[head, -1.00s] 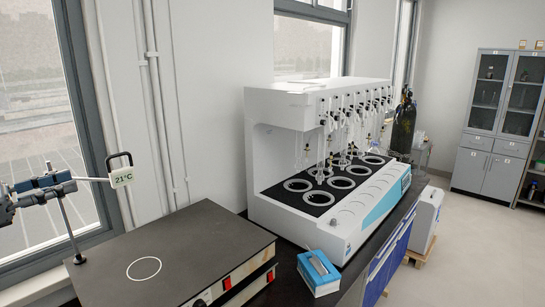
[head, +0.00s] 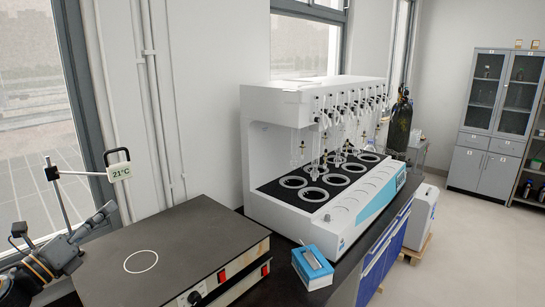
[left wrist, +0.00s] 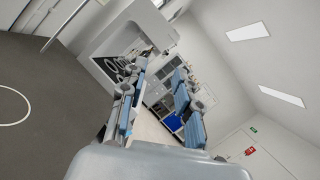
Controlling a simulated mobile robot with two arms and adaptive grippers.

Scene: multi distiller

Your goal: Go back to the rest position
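My left gripper (head: 98,218) is at the lower left of the head view, beside the left edge of the hot plate (head: 185,248). It points up and to the right and holds nothing that I can see. In the left wrist view its two blue-padded fingers (left wrist: 157,82) stand apart with nothing between them. The multi distiller (head: 262,160) stands on the bench beyond the hot plate, well away from the gripper. My right gripper is in neither view.
A blue and white box (head: 312,267) lies in front of the distiller. Grey cabinets (head: 482,168) stand far right. The floor (head: 470,260) at right is clear.

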